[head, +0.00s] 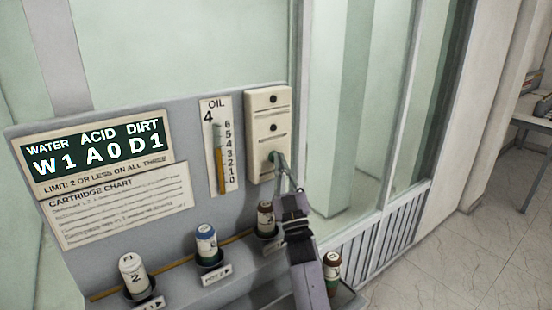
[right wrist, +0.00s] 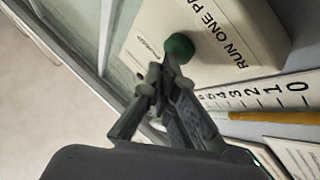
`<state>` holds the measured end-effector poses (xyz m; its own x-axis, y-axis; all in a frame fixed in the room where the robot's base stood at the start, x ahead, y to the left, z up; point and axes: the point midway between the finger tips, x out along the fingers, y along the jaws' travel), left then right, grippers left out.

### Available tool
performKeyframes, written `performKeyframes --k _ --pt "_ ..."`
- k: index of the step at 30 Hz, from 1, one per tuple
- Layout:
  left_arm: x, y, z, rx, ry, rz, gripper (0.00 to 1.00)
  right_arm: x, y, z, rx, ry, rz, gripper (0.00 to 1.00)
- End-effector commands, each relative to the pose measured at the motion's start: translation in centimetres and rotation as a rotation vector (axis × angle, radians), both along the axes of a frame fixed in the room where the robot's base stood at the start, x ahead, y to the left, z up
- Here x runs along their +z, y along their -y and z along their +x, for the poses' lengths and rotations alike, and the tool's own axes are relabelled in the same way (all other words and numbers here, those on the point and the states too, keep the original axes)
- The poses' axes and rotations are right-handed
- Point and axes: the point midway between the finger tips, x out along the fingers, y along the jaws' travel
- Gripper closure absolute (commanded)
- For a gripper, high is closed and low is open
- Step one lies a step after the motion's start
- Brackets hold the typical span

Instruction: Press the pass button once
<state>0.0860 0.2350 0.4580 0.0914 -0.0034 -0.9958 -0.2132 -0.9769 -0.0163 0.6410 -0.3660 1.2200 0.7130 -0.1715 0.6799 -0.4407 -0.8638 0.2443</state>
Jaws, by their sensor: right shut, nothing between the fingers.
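The pass button is a green round knob (right wrist: 179,46) on a cream control box (head: 268,112), beside lettering that reads "RUN ONE PA" in the right wrist view. In the head view the button (head: 274,156) sits low on the box, partly covered by my fingers. My right gripper (head: 281,164) is shut and empty, its fingertips (right wrist: 166,72) right at the button. I cannot tell if they touch it or if it is pushed in. My left gripper is not in view.
A display board (head: 96,150) reads W1 A0 D1, above a cartridge chart (head: 120,205). An oil gauge (head: 219,148) reads 4. Several labelled cartridges, one with a blue top (head: 206,240), stand along the ledge below. A glass wall rises behind; open floor lies right.

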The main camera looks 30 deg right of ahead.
Motion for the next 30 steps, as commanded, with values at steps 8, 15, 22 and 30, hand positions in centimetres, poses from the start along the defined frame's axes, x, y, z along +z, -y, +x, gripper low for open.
performKeyframes --k 8,15,22,30 --pt "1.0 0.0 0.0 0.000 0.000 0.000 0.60 0.2 0.1 -1.6 -0.001 -0.001 -0.002 1.00" --pt "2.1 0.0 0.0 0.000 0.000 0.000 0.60 0.2 0.3 -4.0 0.000 -0.001 -0.001 1.00" --pt "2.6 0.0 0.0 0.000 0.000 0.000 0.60 0.1 0.5 -5.8 0.000 0.000 0.000 1.00" --pt "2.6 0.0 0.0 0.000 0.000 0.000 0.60 0.0 0.5 -6.0 0.000 0.001 0.000 1.00"
